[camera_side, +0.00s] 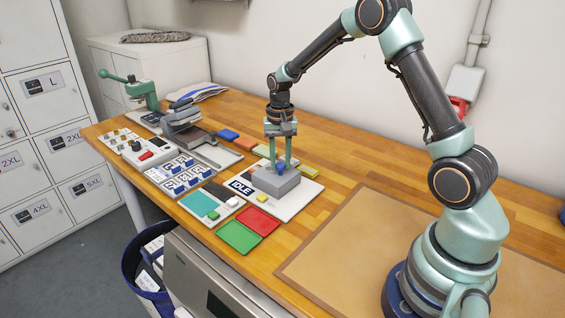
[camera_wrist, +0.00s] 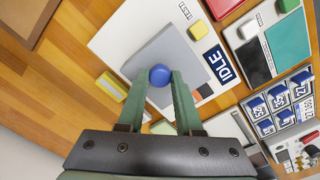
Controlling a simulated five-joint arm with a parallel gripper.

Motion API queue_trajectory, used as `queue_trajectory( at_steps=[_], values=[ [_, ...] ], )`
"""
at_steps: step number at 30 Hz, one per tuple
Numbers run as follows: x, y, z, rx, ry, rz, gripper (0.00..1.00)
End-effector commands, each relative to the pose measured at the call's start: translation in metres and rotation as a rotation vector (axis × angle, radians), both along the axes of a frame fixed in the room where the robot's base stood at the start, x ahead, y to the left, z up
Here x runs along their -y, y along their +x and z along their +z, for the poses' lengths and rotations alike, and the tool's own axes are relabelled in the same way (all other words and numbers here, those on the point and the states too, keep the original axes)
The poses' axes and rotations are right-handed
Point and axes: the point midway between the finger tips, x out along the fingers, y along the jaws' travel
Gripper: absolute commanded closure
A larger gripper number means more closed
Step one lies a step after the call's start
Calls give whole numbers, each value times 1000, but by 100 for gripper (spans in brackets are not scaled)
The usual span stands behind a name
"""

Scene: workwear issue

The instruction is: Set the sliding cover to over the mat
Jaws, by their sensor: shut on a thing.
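The sliding cover (camera_side: 276,183) is a grey slab with a blue knob (camera_wrist: 160,75) on top. It lies on a white base plate (camera_side: 298,208) in the middle of the bench. My gripper (camera_side: 281,167) reaches straight down, and its two green fingers are shut on the blue knob. The grey top of the cover also shows in the wrist view (camera_wrist: 172,48). Beside the cover is a dark label reading IDLE (camera_side: 240,187). I cannot tell for sure which surface is the mat; part of the plate is hidden under the cover.
A yellow button (camera_side: 262,197) sits on the plate near the cover. Red (camera_side: 257,221) and green (camera_side: 239,237) trays lie in front, and a teal-topped panel (camera_side: 200,204) at left. A large tan board (camera_side: 400,250) lies at right. Bare wood shows between.

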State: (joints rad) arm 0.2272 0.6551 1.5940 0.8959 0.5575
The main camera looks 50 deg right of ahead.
Motion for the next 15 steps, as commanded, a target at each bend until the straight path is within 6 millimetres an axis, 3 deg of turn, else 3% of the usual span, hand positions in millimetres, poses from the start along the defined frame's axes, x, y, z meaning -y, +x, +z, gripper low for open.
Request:
queue_trajectory(
  at_steps=[6, 15],
  values=[
    [1, 33, 1, 8, -2, -1, 100],
    [1, 65, 1, 8, -1, -2, 100]
  ],
)
